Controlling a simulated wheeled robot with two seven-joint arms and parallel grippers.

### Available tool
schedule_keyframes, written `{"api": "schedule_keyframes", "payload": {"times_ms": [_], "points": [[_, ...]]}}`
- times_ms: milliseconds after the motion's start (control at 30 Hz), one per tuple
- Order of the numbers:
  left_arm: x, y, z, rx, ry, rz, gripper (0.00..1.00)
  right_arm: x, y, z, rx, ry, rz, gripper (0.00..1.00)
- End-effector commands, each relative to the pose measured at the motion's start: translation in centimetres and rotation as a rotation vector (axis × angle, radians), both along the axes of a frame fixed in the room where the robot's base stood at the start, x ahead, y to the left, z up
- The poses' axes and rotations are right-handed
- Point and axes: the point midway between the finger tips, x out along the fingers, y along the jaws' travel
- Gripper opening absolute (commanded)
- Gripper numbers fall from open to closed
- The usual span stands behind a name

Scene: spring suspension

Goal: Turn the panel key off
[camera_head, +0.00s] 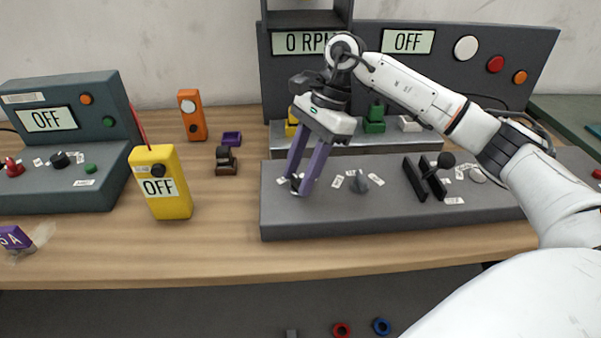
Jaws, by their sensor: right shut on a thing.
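The dark grey control panel (310,228) lies on the wooden table, with a low sloped front and an upright back. The panel key (296,184) appears as a small dark part at the left of the front, largely hidden by the fingers. My right gripper (301,188) reaches down with its purple fingers around it and is shut on it. The panel's displays read "0 RPM" (305,43) and "OFF" (407,41). My left gripper is not in view.
A yellow meter (161,182) reading "OFF", an orange device (192,115) and another teal panel (100,110) stand left.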

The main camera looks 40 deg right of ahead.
Motion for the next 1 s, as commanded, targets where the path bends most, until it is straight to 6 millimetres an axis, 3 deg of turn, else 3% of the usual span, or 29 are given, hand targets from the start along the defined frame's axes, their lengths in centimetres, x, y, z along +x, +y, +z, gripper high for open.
{"api": "schedule_keyframes", "payload": {"times_ms": [600, 633, 733, 1000], "points": [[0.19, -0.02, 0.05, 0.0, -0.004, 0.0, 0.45, 0.1, -0.03, 0.15, 0.0, -0.004, 0.047, 0.14], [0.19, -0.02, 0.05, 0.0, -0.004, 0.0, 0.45, 0.1, -0.03, 0.15, 0.0, -0.004, 0.047, 0.38], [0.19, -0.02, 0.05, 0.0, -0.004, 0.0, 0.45, 0.09, -0.03, 0.13, 0.0, -0.004, 0.046, 0.54], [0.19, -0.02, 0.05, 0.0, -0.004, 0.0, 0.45, 0.06, -0.03, 0.06, -0.001, -0.001, 0.045, 0.55]]}}
